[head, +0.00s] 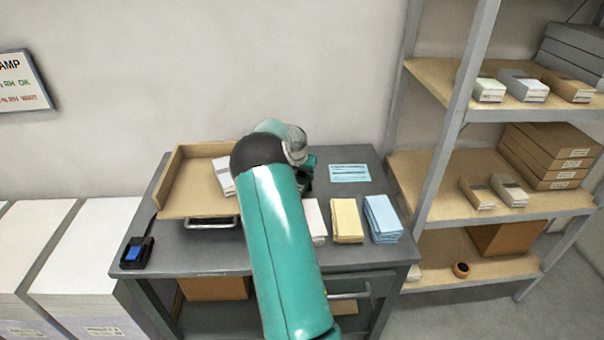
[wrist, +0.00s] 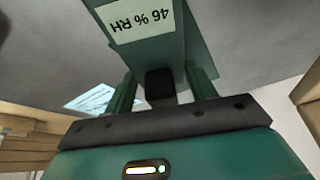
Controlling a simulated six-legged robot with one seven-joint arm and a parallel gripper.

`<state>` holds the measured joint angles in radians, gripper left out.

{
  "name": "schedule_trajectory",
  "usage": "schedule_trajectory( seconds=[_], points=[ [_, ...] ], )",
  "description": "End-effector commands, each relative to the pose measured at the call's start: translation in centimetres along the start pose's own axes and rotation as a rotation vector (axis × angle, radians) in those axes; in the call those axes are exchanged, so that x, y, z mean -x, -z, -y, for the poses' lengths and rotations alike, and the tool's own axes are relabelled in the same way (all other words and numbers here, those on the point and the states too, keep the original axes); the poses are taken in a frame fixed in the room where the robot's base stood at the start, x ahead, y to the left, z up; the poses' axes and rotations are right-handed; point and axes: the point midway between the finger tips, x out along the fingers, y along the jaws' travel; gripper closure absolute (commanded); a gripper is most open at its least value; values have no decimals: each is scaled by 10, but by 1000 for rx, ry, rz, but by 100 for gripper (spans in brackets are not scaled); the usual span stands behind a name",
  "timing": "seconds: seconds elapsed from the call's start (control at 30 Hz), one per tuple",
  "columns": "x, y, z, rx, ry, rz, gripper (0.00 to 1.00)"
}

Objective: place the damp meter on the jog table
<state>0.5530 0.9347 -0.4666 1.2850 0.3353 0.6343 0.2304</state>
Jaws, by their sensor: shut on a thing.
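The damp meter (wrist: 176,45) is a green device with a pale display reading "46 % RH", upside down in the wrist view. My gripper (wrist: 160,88) is shut on it, with a finger on each side. In the head view my arm hides most of the gripper and meter, above the grey bench (head: 205,262). What looks like the jog table (head: 183,204), a wooden tray with raised left and back sides, stands on the left of the bench, left of my gripper. A pale packet (head: 223,178) lies on it; my arm covers its right part.
A black switch box with a blue button (head: 137,252) sits at the bench's left front. White, yellow (head: 347,220) and blue (head: 382,218) paper stacks and a blue card (head: 349,173) lie on the right. Shelves (head: 470,165) stand at right, paper piles (head: 85,265) at left.

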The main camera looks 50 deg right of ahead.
Motion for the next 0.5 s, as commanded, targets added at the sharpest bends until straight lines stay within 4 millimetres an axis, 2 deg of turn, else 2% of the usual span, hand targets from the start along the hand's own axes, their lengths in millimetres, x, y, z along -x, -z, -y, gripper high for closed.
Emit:
schedule_trajectory(
  seconds=[0.2, 0.23, 0.33, 0.5],
  points=[
    [-2, -1, 0, 0, 0, -1, 73],
    [-3, -1, 0, 0, 0, 0, 42],
    [-2, -1, 0, 0, 0, 0, 22],
    [-2, -1, 0, 0, 0, 0, 22]
  ],
)
